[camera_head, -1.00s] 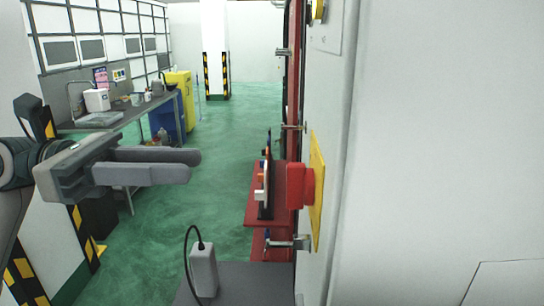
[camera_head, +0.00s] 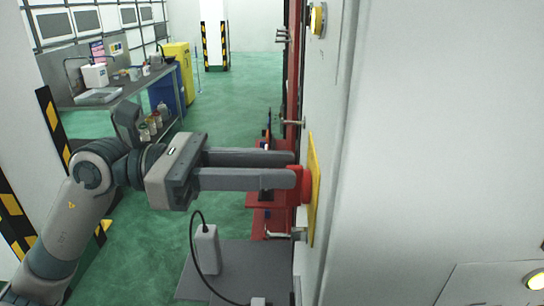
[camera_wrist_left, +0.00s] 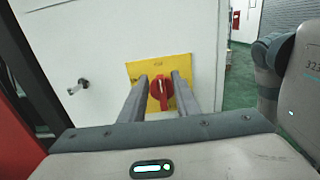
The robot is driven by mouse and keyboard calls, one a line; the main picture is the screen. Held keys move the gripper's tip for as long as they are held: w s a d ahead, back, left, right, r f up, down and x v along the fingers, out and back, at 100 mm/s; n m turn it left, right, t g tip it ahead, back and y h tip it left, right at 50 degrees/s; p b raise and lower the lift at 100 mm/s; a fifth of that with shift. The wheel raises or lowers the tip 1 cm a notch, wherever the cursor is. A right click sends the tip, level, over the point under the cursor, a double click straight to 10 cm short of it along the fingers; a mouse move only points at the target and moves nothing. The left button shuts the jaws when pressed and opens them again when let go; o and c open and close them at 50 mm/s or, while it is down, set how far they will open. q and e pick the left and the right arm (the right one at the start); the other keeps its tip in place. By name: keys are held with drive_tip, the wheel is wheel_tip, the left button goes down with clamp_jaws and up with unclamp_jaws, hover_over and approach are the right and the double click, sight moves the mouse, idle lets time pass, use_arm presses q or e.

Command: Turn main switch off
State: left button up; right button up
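The main switch is a red rotary knob (camera_head: 306,186) on a yellow plate (camera_head: 315,190), fixed to the side of the pale cabinet. In the left wrist view the red knob (camera_wrist_left: 161,92) sits on its yellow plate (camera_wrist_left: 137,70) straight ahead. My left gripper (camera_head: 294,168) is open, with its fingertips at the knob. In the left wrist view its fingers (camera_wrist_left: 160,77) stand on either side of the knob, with a gap between them. I cannot tell whether they touch it. The fingers partly hide the knob in the head view. My right gripper is not in view.
The cabinet wall (camera_head: 430,140) fills the right side. A grey box with a cable (camera_head: 206,248) stands below my left gripper.

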use_arm(q)
drive_tip(key=shift+d, duration=0.15)
clamp_jaws()
